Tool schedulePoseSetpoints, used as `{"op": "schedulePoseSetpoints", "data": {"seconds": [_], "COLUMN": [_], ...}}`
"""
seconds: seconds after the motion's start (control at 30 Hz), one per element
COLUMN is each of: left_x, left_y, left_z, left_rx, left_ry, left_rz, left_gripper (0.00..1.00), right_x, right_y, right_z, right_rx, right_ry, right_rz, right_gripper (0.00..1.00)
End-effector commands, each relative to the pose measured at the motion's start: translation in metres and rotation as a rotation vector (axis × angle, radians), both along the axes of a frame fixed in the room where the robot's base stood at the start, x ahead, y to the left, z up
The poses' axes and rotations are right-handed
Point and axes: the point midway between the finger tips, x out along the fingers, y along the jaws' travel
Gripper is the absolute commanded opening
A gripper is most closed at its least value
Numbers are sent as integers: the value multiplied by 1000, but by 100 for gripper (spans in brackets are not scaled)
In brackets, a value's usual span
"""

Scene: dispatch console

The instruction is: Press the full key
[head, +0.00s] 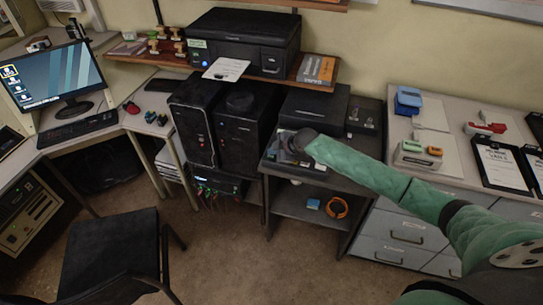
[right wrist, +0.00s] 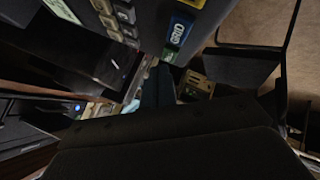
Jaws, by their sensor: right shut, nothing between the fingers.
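In the right wrist view a dark key panel (right wrist: 150,22) shows at the top, close to the camera. It has a column of grey keys (right wrist: 125,15), a blue label reading "GRID" (right wrist: 178,28) and a green patch below it. I cannot make out which key is the full key. My right gripper (right wrist: 158,84) is shut and empty, its fingers reaching up to the panel's lower edge; contact cannot be told. In the head view my right gripper (head: 290,143) is over the low black stand, and it hides most of the panel there. My left gripper is not in view.
A black printer (head: 245,38) sits on the wooden shelf above. Two black computer towers (head: 222,120) stand left of the stand (head: 320,172). Grey drawers (head: 405,228) with blue and white items on top are on the right. A black chair (head: 110,245) stands front left.

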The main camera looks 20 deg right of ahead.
Motion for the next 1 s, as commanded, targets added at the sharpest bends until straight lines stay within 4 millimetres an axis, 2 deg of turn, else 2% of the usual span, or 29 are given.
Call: {"op": "schedulePoseSetpoints", "data": {"seconds": [0.03, 0.37, 1.0], "left_x": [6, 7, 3], "left_y": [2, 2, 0], "left_z": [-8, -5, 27], "left_rx": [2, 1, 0], "left_ry": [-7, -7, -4], "left_rz": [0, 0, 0], "left_gripper": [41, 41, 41], "right_x": [0, 0, 0], "right_y": [0, 0, 0], "right_z": [-7, -4, 48], "right_rx": [0, -1, -1], "right_ry": [0, 0, 0], "right_rz": [0, 1, 1], "right_gripper": [0, 0, 0]}}
